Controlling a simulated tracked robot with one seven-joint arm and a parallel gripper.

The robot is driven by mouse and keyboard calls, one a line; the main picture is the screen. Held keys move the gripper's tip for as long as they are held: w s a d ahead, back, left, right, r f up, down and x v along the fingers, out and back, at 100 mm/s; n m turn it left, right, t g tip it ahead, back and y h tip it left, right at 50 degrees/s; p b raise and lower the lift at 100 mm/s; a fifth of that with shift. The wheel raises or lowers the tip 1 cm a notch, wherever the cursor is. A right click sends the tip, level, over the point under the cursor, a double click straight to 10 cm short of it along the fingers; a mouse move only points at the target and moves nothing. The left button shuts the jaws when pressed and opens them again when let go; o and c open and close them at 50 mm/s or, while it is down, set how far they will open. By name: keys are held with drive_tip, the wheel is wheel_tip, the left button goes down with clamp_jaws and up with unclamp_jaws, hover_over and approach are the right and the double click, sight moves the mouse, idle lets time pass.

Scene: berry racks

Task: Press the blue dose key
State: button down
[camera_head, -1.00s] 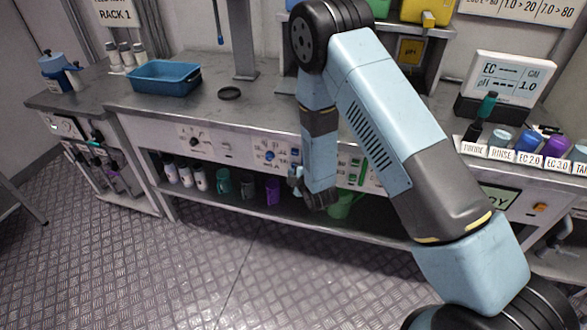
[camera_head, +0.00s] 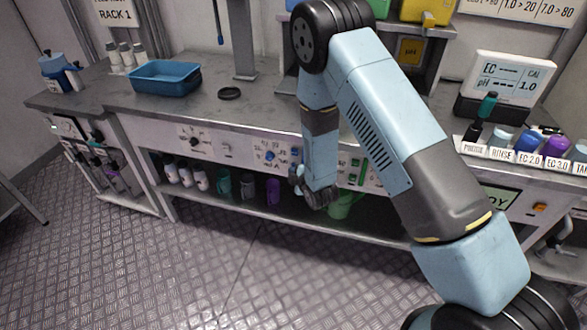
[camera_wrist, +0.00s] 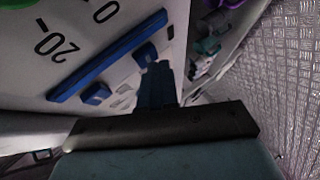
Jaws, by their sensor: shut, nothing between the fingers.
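The wrist view shows the white bench-front panel upside down, with a long blue bar beside a printed scale. Two small blue keys stand out below the bar: one (camera_wrist: 96,94) to the left and one (camera_wrist: 146,54) just beyond my fingertips. My gripper (camera_wrist: 157,72) is shut and empty, pointing at the panel beside the nearer key. I cannot tell whether it touches. In the head view my gripper (camera_head: 296,178) is low in front of the panel, below and right of a blue dial (camera_head: 269,155). My arm hides part of the panel there.
The bench top carries a blue tray (camera_head: 165,78), a black ring (camera_head: 229,93) and a meter (camera_head: 509,83). Cups and bottles, including a purple cup (camera_head: 273,191) and a green jug (camera_head: 343,205), stand on the shelf under the panel, close to my gripper. The floor in front is clear.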

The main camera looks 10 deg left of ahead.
drive_tip(key=shift+w, duration=0.2)
idle(0.5)
drive_tip(key=shift+s, duration=0.85)
drive_tip(key=shift+s, duration=0.1)
drive_tip(key=s, duration=0.4)
drive_tip(key=shift+s+a, duration=0.25)
drive_tip(key=shift+s, duration=0.15)
idle(0.6)
